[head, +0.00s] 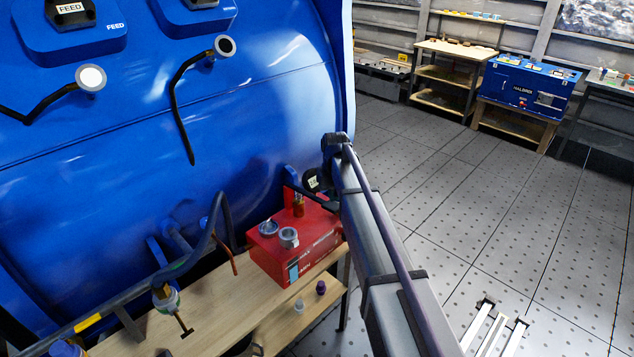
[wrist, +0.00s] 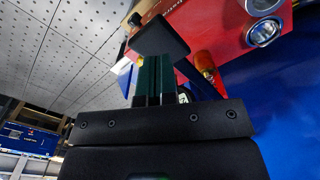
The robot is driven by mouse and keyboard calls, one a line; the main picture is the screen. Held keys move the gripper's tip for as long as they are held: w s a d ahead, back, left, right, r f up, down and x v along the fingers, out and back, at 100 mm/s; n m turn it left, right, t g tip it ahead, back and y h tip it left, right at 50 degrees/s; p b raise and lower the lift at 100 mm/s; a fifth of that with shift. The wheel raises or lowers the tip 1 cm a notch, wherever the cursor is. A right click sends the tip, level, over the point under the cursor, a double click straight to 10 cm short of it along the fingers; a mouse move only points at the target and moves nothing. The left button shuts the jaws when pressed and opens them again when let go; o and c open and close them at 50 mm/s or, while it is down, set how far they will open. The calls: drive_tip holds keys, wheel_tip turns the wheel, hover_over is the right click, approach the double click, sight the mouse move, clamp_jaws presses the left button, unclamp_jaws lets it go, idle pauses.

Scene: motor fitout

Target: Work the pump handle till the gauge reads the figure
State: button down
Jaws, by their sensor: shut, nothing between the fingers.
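The red pump unit (head: 312,252) stands on the wooden bench beside the blue motor housing. Two round metal-rimmed fittings are on its top; one (head: 289,238) is nearer me, and the gauge reading cannot be made out. A brass-coloured fitting (head: 298,207) rises behind them; it also shows in the wrist view (wrist: 205,62). My gripper (head: 313,182) is above the pump's back right side. In the wrist view my gripper (wrist: 158,42) is shut and empty, beside the red unit (wrist: 205,28). A dark bar (head: 318,197) lies close below it; I cannot tell whether this is the handle.
The large blue housing (head: 120,160) fills the left, with bent black rods on its face. The wooden bench (head: 215,305) holds a small white cup (head: 299,305) and a purple piece (head: 320,287).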

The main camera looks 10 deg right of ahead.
sight(331, 205)
drive_tip(key=f+b, duration=0.7)
drive_tip(key=f, duration=0.1)
drive_tip(key=shift+w+a, duration=0.25)
drive_tip(key=shift+w, duration=0.05)
drive_tip(key=r+p, duration=0.2)
drive_tip(key=r, duration=0.1)
drive_tip(key=r+p, duration=0.6)
drive_tip(key=shift+s+d, duration=0.25)
drive_tip(key=shift+s, duration=0.05)
drive_tip(key=shift+f, duration=0.3)
drive_tip(key=s+m, duration=0.1)
drive_tip(key=s, duration=3.1)
